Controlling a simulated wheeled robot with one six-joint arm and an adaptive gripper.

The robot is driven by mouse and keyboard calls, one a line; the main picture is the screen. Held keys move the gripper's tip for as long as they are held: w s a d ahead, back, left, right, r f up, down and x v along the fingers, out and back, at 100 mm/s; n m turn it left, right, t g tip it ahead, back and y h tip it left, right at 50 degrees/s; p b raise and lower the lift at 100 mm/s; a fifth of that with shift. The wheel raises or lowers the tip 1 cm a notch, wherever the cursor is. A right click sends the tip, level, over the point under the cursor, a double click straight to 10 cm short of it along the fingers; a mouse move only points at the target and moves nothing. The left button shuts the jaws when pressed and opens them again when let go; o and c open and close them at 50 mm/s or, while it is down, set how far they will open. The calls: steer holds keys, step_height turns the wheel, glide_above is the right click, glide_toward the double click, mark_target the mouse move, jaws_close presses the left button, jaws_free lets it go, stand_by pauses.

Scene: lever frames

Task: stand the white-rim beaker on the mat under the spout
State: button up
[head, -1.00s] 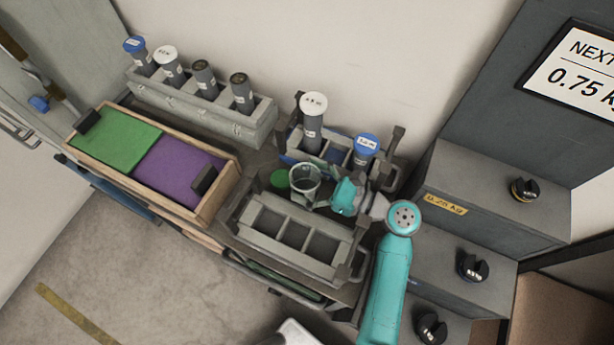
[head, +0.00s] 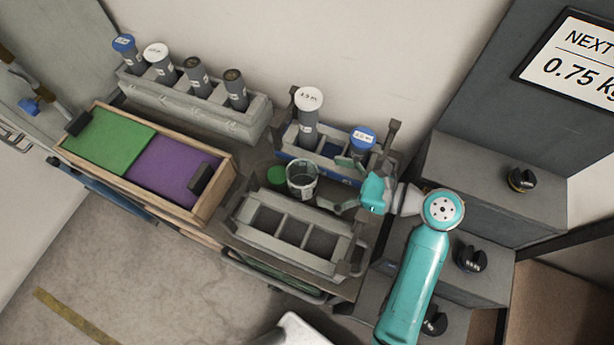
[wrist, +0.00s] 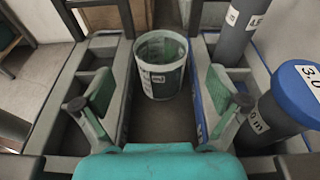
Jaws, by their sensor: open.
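A clear beaker with a pale rim (head: 301,180) stands upright on the bench between two grey racks. In the wrist view the beaker (wrist: 161,68) is ahead of my gripper, centred between the fingers and beyond their tips. My gripper (head: 341,186) is open and empty, to the right of the beaker and apart from it. Both fingers show in the wrist view (wrist: 162,98) with a clear gap between them. A round green patch (head: 276,175) lies just left of the beaker; I cannot tell whether it is the mat. I cannot make out a spout.
An empty grey rack (head: 262,240) stands in front of the beaker. A blue-sided rack behind holds a white-capped cylinder (head: 308,115) and a blue-capped cylinder (head: 361,142). A wooden tray (head: 218,190) with green and purple pads is at left. Grey steps (head: 470,190) rise at right.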

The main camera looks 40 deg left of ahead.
mark_target(290, 171)
steer(key=shift+s+a+r+h, duration=0.1)
steer(key=shift+a+r+h, duration=0.05)
steer(key=shift+a+h, duration=0.2)
steer(key=shift+f+x, duration=0.1)
steer(key=shift+x, duration=1.6)
steer(key=shift+f+x, duration=0.15)
steer(key=shift+x, duration=1.55)
steer(key=shift+d, duration=0.1)
steer(key=c, duration=1.3)
steer(key=shift+d+r, duration=0.1)
steer(key=shift+r, duration=5.05)
